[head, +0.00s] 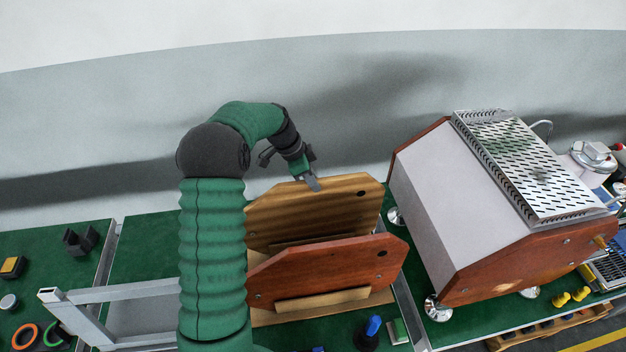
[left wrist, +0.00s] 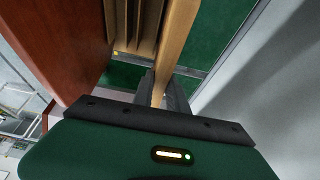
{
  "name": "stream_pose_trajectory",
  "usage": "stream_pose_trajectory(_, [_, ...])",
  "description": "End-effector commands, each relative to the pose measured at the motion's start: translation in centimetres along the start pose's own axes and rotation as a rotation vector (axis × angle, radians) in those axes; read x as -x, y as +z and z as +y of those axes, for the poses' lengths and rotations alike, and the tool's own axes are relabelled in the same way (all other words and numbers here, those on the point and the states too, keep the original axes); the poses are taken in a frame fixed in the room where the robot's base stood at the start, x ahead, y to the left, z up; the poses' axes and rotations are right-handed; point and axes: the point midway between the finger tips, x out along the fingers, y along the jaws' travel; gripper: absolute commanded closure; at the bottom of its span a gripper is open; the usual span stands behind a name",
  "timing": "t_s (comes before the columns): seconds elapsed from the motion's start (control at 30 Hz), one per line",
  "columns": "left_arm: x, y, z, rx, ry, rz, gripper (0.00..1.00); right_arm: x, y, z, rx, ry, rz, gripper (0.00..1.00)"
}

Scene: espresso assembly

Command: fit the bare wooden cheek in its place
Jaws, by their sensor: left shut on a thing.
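The bare wooden cheek (head: 315,212) is a light-brown panel with cut corners and a dark hole near its right end. It stands upright behind a red-brown cheek (head: 330,268). My left gripper (head: 312,182) is shut on its top edge, near the middle. In the left wrist view the jaws (left wrist: 160,92) pinch the panel's edge (left wrist: 178,45). The lower edge is hidden behind the red-brown cheek, so I cannot tell whether it touches the wooden rack (left wrist: 146,25). The espresso machine (head: 430,205) stands to the right, with red-brown cheeks on it. My right gripper is not in view.
The green bench (head: 150,235) carries the cheeks and machine. A grey metal frame (head: 120,292) lies at left, near coloured rings (head: 25,335) and a black block (head: 80,242). A blue-topped black tool (head: 371,332) stands in front. A pale wall rises behind.

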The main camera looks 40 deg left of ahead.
Motion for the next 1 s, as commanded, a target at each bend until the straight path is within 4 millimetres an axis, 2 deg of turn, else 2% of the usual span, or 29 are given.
stream_pose_trajectory(0.77, [-0.9,0.3,-0.1,-0.001,-0.005,0.003,1.00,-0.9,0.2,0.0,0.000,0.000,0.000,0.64])
stream_pose_trajectory(0.8, [-0.9,0.3,-0.1,-0.001,-0.005,0.003,0.78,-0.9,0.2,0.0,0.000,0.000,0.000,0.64])
stream_pose_trajectory(0.97, [-1.0,0.3,-0.1,-0.001,-0.003,0.002,0.57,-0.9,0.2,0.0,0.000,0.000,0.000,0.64])
stream_pose_trajectory(1.0, [-1.0,0.4,-0.1,-0.001,-0.002,0.001,0.56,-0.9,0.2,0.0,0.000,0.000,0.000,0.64])
